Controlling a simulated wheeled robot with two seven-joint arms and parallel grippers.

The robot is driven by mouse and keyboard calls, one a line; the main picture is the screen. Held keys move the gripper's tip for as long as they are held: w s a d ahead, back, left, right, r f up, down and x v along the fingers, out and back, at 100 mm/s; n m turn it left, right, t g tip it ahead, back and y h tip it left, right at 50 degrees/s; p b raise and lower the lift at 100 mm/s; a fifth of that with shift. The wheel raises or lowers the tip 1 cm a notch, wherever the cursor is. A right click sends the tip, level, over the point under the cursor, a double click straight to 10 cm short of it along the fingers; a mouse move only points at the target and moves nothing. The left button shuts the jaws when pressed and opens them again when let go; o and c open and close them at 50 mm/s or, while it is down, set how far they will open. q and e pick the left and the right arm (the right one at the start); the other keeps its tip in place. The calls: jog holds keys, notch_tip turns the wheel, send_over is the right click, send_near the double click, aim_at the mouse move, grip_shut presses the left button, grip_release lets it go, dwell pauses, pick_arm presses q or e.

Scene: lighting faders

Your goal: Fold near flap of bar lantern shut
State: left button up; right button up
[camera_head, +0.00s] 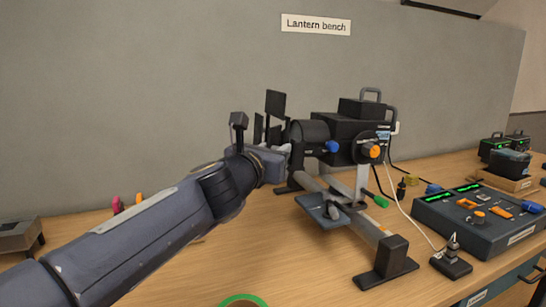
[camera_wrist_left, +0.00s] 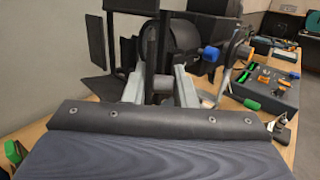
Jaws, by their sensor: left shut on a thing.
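The black bar lantern (camera_head: 352,132) sits on a rail stand, its round barrel facing left. Dark flaps stand at its front: an upper one (camera_head: 275,103) and a side one (camera_head: 258,130). In the left wrist view an upper flap (camera_wrist_left: 130,5) and a left flap (camera_wrist_left: 97,40) spread around the barrel opening (camera_wrist_left: 183,38). My left gripper (camera_head: 286,149) is at the front of the lantern. In the left wrist view its fingers (camera_wrist_left: 160,84) are shut on the dark near flap (camera_wrist_left: 152,52), seen nearly edge-on. My forearm hides part of the front in the head view.
The rail stand (camera_head: 388,255) has a grey plate (camera_head: 330,207) on its near side. A fader console (camera_head: 480,218) stands to the right, with a small dark device (camera_head: 451,262) and a cable near it. A green ring (camera_head: 243,300) lies at the front edge.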

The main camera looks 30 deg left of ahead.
aim_at(285, 142)
pick_arm(q)
jog(key=shift+d+f+n+y+b, duration=0.25)
jog(key=shift+d+y+b, duration=0.4)
jog(key=shift+b, duration=0.7)
jog(key=n+g+y+b, duration=0.1)
jog(key=n+y, duration=0.1)
jog(key=y, duration=0.2)
jog(key=w+d+n+g+y, duration=0.1)
jog(key=n+g+y, duration=0.1)
jog(key=n+y, duration=0.1)
jog(key=w+n+g+y+b, duration=0.1)
jog(key=n+g+y, duration=0.1)
jog(key=y, duration=0.3)
jog(key=shift+w+d+r+n+b, duration=0.2)
jog(key=shift+d+r+n+b, duration=0.1)
jog(key=shift+n, duration=0.35)
jog(key=shift+g+y, duration=0.25)
jog(key=shift+g, duration=0.05)
jog(key=o, duration=0.9)
jog(key=shift+w+f, duration=0.15)
jog(key=shift+w, duration=0.05)
jog(key=shift+c, duration=0.2)
jog(key=shift+s, duration=0.1)
